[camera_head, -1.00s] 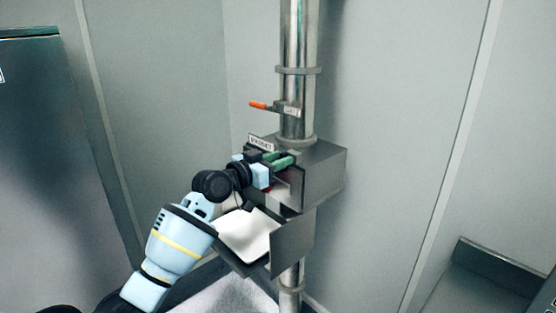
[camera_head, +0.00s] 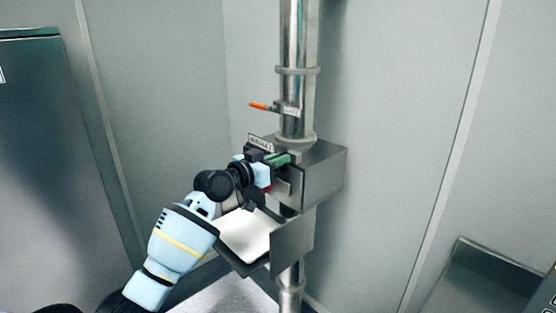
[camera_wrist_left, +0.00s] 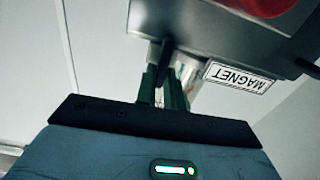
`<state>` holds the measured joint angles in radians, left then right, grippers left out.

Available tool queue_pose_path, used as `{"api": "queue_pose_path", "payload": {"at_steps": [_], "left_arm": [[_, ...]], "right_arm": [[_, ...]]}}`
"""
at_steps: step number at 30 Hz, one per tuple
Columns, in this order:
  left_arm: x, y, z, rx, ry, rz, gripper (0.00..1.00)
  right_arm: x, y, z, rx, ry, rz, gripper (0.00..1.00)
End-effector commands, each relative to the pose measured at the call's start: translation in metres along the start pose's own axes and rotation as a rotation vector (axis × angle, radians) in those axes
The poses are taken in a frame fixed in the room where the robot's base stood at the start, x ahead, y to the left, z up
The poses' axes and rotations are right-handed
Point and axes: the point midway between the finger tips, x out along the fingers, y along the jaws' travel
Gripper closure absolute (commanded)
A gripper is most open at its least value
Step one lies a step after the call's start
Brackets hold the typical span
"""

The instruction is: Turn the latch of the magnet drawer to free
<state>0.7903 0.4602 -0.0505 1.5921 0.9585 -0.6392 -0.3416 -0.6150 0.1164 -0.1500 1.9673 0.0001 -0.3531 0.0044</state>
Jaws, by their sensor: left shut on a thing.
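The grey magnet housing (camera_head: 322,172) sits on the steel pipe in the head view, with its MAGNET label (camera_head: 261,143) at the upper left. In the left wrist view the label (camera_wrist_left: 238,77) is tilted and lies right of the fingers. My left gripper (camera_head: 283,158) has its green fingers against the front of the housing. In the left wrist view the fingers (camera_wrist_left: 163,92) are shut around a dark narrow piece (camera_wrist_left: 167,58), which looks like the latch. The fingers and wrist hide most of the latch. A red round part (camera_wrist_left: 262,5) shows at the wrist view's top.
An orange-handled lever (camera_head: 262,106) sticks out from the pipe above. An open metal chute with a white sheet (camera_head: 248,234) lies just below my gripper, beside an upright plate (camera_head: 292,241). A dark cabinet (camera_head: 45,150) stands at left and a bin (camera_head: 490,275) at lower right.

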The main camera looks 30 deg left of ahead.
Motion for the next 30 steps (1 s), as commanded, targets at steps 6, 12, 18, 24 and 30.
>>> {"api": "queue_pose_path", "payload": {"at_steps": [6,12,18,24,30], "left_arm": [[0.000,-0.001,-0.002,-0.122,0.001,0.000,1.00],[0.000,-0.004,-0.003,-0.297,0.002,0.000,1.00],[0.000,-0.006,0.000,-0.490,0.001,0.001,1.00],[0.000,-0.009,0.003,-0.680,-0.001,0.000,1.00],[0.000,-0.011,0.006,-0.871,-0.001,0.001,1.00]], "right_arm": [[-0.001,0.002,-0.013,-0.005,0.025,0.003,0.64],[-0.002,0.004,-0.023,-0.015,0.044,0.007,0.64],[-0.002,0.009,-0.027,-0.027,0.053,0.010,0.64],[-0.002,0.009,-0.030,-0.028,0.059,0.012,0.64],[-0.002,0.009,-0.030,-0.028,0.060,0.012,0.64]]}}
